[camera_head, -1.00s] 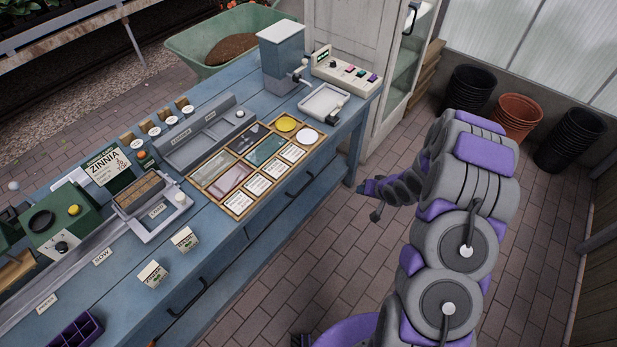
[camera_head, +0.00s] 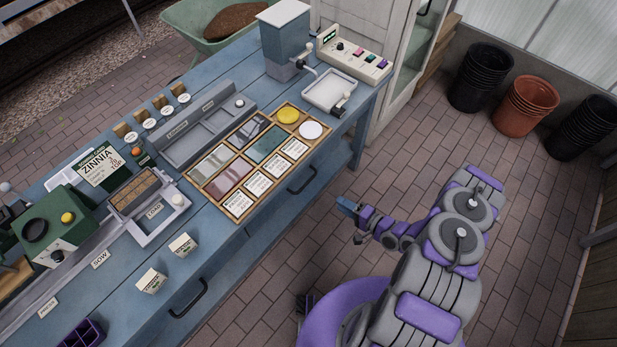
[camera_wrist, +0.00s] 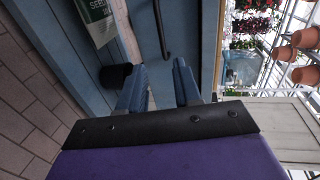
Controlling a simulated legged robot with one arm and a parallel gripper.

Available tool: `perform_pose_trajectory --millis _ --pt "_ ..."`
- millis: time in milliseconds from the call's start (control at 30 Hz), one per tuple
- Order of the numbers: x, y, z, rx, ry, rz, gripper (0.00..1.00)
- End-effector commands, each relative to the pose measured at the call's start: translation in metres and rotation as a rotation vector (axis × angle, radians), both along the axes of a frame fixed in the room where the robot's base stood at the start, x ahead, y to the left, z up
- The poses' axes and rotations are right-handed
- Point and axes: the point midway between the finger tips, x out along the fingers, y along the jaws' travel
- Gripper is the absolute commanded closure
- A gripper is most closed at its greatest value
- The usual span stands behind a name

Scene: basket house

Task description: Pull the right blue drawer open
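The blue bench (camera_head: 245,240) has two dark bar handles on its front. The right drawer's handle (camera_head: 302,180) is below the seed-tray end; the left handle (camera_head: 188,298) is nearer me. The right drawer (camera_head: 283,200) looks shut. My gripper (camera_head: 348,207) is to the right of the right handle, apart from it, over the floor. In the wrist view, my gripper (camera_wrist: 160,86) has its two blue fingers apart with nothing between them. A dark handle bar (camera_wrist: 161,30) on the blue front shows ahead, roughly in line with the gap.
The bench top holds a wooden card tray (camera_head: 240,213), a grey hopper (camera_head: 285,50), a control box (camera_head: 352,58) and a green machine (camera_head: 55,228). A white cabinet (camera_head: 400,80) stands at the bench's far end. Stacked pots (camera_head: 525,105) stand by the wall. The brick floor around my arm is clear.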

Motion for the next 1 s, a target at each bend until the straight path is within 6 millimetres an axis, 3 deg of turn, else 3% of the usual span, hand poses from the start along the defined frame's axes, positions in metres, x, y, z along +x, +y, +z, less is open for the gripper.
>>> perform_pose_trajectory --millis 267,1000 --pt "0.012 0.018 -0.005 0.007 0.001 0.003 0.67" --pt "0.079 0.105 -0.029 0.003 -0.001 0.005 0.67"
